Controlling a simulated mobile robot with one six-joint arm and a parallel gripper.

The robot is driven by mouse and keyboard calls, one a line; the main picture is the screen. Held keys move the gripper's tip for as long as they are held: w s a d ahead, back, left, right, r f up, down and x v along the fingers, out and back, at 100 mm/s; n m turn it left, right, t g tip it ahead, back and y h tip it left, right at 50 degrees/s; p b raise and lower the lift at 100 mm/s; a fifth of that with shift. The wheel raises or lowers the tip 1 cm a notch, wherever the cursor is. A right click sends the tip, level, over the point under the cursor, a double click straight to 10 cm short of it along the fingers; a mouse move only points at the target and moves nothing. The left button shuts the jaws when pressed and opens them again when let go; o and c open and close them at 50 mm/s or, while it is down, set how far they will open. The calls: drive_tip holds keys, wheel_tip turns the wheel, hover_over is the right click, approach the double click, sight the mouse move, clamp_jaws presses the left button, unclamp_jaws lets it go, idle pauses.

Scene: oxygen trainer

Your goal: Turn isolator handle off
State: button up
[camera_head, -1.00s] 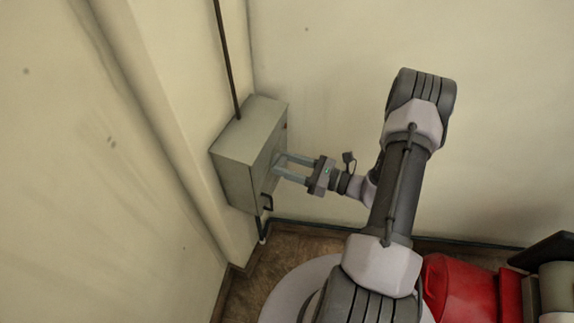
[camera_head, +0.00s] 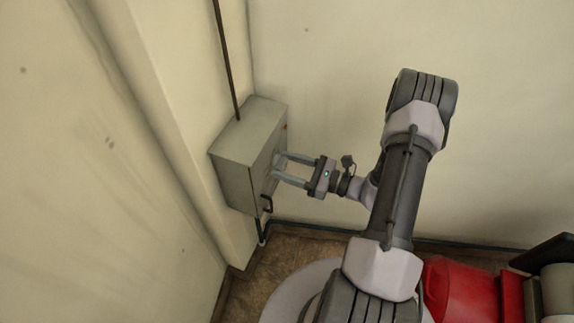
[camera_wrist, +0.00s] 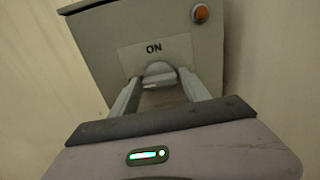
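The isolator box (camera_head: 232,163) is a grey-green metal cabinet on the wall in the head view, and its front (camera_wrist: 108,35) fills the top of the wrist view. A plate there reads "ON" (camera_wrist: 153,49). Just under the word is a pale rounded part (camera_wrist: 158,74), likely the isolator handle; its lower part is hard to make out. My gripper (camera_head: 277,168) faces the box front with its two fingers spread. In the wrist view its fingers (camera_wrist: 158,82) lie on either side of the rounded part, seemingly with small gaps. Contact cannot be told.
An orange-red round button (camera_wrist: 201,13) is on the box's upper right. A black bracket-shaped handle (camera_head: 267,203) sticks out low on the box front. A dark pipe (camera_head: 226,60) runs up from the box top. Bare walls meet in the corner nearby.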

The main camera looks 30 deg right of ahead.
drive_tip(key=shift+o, duration=0.9)
drive_tip(key=shift+d, duration=0.1)
drive_tip(key=p+v, duration=0.3)
drive_tip(key=v, duration=1.4)
drive_tip(key=shift+s+p, duration=0.2)
drive_tip(key=shift+p, duration=0.2)
drive_tip(key=shift+d, duration=0.1)
